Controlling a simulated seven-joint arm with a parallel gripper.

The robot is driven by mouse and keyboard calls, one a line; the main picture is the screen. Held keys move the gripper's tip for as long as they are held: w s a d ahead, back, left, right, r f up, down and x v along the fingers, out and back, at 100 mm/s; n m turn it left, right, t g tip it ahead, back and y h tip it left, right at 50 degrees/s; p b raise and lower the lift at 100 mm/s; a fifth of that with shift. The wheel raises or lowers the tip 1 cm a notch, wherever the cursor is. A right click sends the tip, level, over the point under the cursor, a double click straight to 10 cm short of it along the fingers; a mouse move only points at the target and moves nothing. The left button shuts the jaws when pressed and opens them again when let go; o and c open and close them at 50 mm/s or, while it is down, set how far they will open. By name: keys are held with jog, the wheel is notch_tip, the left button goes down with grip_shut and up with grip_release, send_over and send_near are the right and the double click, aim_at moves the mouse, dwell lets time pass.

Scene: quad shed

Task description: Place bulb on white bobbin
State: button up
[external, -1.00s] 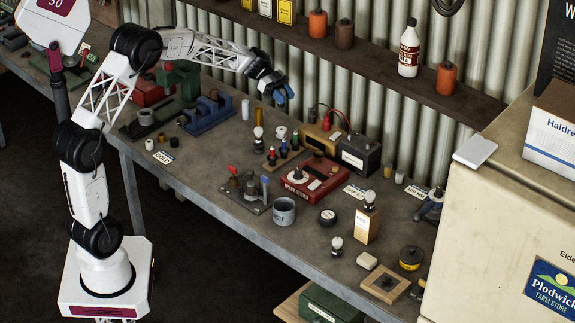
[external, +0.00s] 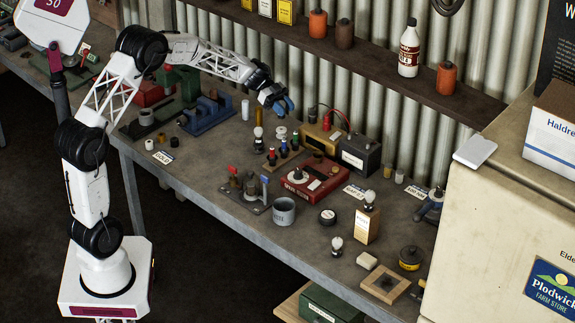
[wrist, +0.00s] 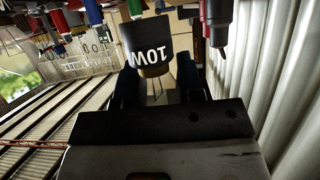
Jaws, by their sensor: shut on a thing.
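My gripper (external: 280,101) is above the back of the bench, with its blue fingers pointing down and right. In the wrist view the fingers flank what looks like the bulb (wrist: 158,42): a dark collar lettered 10W, with thin wires towards the palm. The held bulb cannot be made out in the external view. What seems to be the white bobbin (external: 281,131) stands on the bench just below my gripper, apart from it. A white cylinder (external: 245,110) stands left of it.
A bulb on a dark holder (external: 258,134) and a rack of coloured pegs (external: 283,155) stand close below. A red box (external: 315,180), brown box (external: 322,138) and dark battery (external: 360,155) lie to the right. A corrugated wall (external: 300,75) and shelf (external: 380,60) are behind.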

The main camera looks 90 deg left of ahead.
jog(key=shift+f, duration=2.5)
jog(key=shift+f, duration=0.1)
jog(key=o, duration=0.9)
jog(key=shift+o, duration=0.2)
jog(key=shift+a, duration=0.1)
jog(key=v, duration=1.2)
